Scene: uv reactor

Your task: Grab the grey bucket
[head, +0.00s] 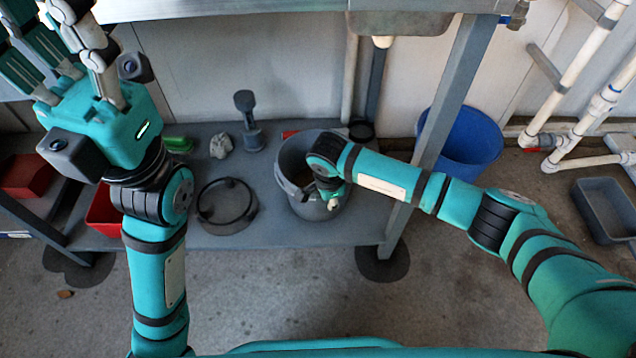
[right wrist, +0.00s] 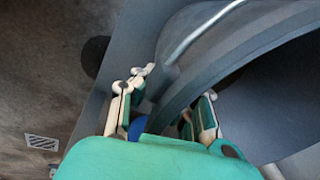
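The grey bucket (head: 308,208) stands upright on the low grey shelf under the bench. My right gripper (head: 326,194) is at the bucket's near right rim, pointing down. In the right wrist view, the bucket wall (right wrist: 225,62) runs between the two fingers (right wrist: 165,108), one outside and one inside the bucket. The fingers stand apart with a gap to the wall, so this gripper looks open. A metal handle lies along the outer wall. My left gripper (head: 68,45) is raised at the upper left, fingers spread, empty, far from the bucket.
A blue bucket (head: 470,142) stands on the floor behind the table leg (head: 460,80). On the shelf (head: 235,236) are a dark ring (head: 228,222), a grey upright tool (head: 250,125) and a green brush (head: 177,144). White pipes (head: 580,75) and a grey bin (head: 606,208) are at right.

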